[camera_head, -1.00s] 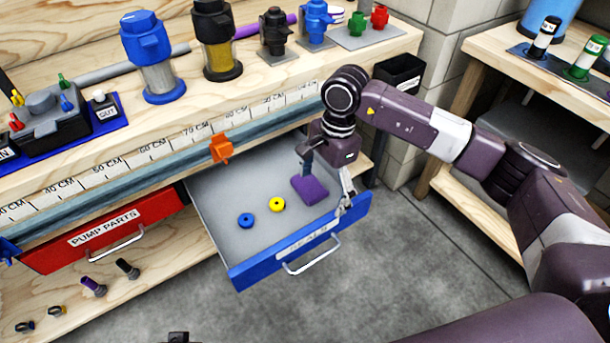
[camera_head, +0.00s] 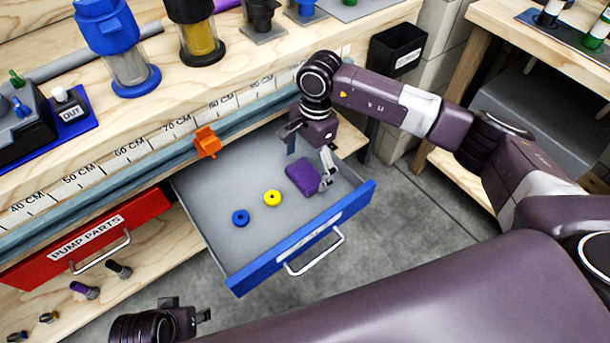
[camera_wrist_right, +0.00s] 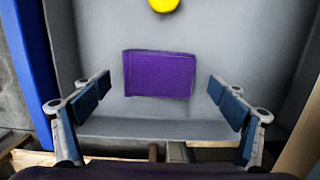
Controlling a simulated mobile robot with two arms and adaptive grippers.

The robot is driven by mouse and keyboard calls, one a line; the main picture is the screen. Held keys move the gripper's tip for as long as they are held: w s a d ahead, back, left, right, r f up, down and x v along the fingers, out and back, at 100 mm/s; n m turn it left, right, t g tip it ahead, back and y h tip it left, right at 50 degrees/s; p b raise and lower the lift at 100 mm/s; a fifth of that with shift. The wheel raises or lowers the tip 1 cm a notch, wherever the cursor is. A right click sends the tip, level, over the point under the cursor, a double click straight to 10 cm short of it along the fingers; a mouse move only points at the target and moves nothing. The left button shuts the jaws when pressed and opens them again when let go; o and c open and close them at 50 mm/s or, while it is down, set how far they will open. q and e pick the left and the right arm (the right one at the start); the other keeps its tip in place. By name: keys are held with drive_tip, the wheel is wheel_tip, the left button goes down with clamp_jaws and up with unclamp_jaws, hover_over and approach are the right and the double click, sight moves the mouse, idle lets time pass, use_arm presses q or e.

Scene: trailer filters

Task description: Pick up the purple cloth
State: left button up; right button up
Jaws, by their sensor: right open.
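The purple cloth (camera_head: 302,177) is a folded block lying in the open blue-fronted drawer (camera_head: 225,245), near its right end. It also shows in the right wrist view (camera_wrist_right: 159,74), flat on the grey drawer floor. My right gripper (camera_head: 310,166) is over the drawer at the cloth, its fingers open. In the right wrist view the fingers (camera_wrist_right: 158,105) stand to the left and right of the cloth, with gaps on both sides. My left gripper (camera_head: 185,318) is low at the bottom edge of the head view, and its jaw state is unclear.
A blue ring (camera_head: 240,217) and a yellow ring (camera_head: 272,198) lie in the drawer left of the cloth. An orange clamp (camera_head: 207,142) sits on the ruler edge above the drawer. A red drawer (camera_head: 90,238) is at left. A black bin (camera_head: 397,48) hangs at the bench end.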

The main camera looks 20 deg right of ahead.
sight(306, 173)
use_arm(q)
drive_tip(key=shift+r, duration=0.35)
use_arm(e)
drive_tip(key=shift+f, duration=0.65)
drive_tip(key=c, duration=1.1)
drive_tip(key=shift+r, duration=0.1)
drive_tip(key=shift+r, duration=0.5)
drive_tip(key=shift+c, duration=0.3)
use_arm(q)
wheel_tip(306, 173, down, 8)
drive_tip(key=p, duration=0.2)
drive_tip(key=shift+s, duration=0.35)
use_arm(e)
wheel_tip(306, 173, up, 19)
